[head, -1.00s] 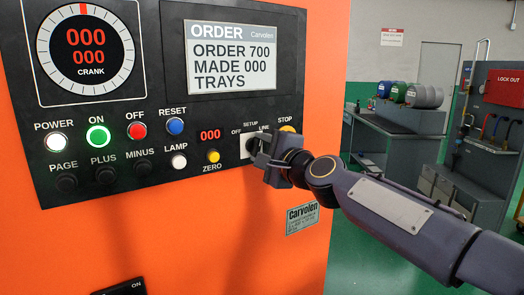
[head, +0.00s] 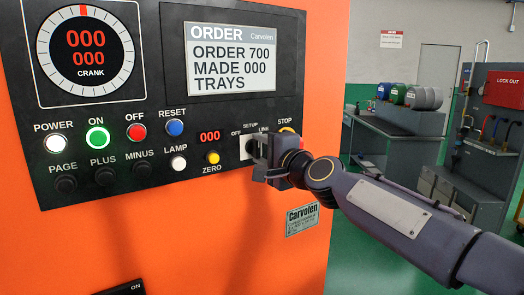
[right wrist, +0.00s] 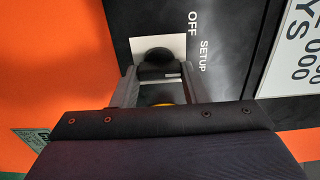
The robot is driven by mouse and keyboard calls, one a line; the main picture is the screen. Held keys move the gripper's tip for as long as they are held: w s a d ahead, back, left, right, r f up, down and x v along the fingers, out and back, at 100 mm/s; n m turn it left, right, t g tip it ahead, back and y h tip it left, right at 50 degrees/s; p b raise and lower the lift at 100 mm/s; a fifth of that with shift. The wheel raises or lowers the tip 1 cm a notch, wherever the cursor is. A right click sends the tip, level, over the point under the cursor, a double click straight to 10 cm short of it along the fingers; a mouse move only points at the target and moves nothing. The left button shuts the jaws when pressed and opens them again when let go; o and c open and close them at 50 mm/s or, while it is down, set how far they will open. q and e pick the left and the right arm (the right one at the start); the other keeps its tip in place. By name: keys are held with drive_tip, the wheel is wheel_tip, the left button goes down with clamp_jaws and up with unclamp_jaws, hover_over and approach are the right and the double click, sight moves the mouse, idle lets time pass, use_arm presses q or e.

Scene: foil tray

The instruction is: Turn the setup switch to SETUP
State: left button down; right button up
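The setup switch (head: 250,146) is a black knob on a white plate, low on the right of the control panel, with OFF, SETUP and LINE labels around it. In the right wrist view the switch (right wrist: 154,54) shows its round black top and a black grip with a small white mark. My right gripper (head: 261,150) is at the switch and partly covers it. In the right wrist view its fingers (right wrist: 160,74) lie on either side of the grip with no clear gap. I cannot tell which label the knob points to. My left gripper is out of view.
The STOP button (head: 286,131) sits just up and right of the switch, close to my gripper. The yellow ZERO button (head: 213,157) and white LAMP button (head: 179,162) are to its left. The screen (head: 231,58) reads ORDER 700, MADE 000. A workbench (head: 395,145) stands behind at the right.

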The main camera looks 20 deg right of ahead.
drive_tip(key=o, duration=0.4)
drive_tip(key=v, duration=0.7)
drive_tip(key=shift+s+d+b, duration=0.15)
drive_tip(key=shift+s+b, duration=0.15)
drive_tip(key=shift+s, duration=0.1)
drive_tip(key=s+f+n+g, duration=0.3)
drive_tip(key=s+f+n, duration=0.1)
drive_tip(key=s+f, duration=0.5)
drive_tip(key=s+f+n+g+h, duration=0.1)
drive_tip(key=s+f+n+g, duration=0.3)
drive_tip(key=s+f, duration=0.6)
drive_tip(key=s+f+n+g, duration=0.4)
drive_tip(key=s+f, duration=0.5)
drive_tip(key=f, duration=0.4)
drive_tip(key=shift+s+d+f+n, duration=0.15)
drive_tip(key=shift+d+n, duration=0.25)
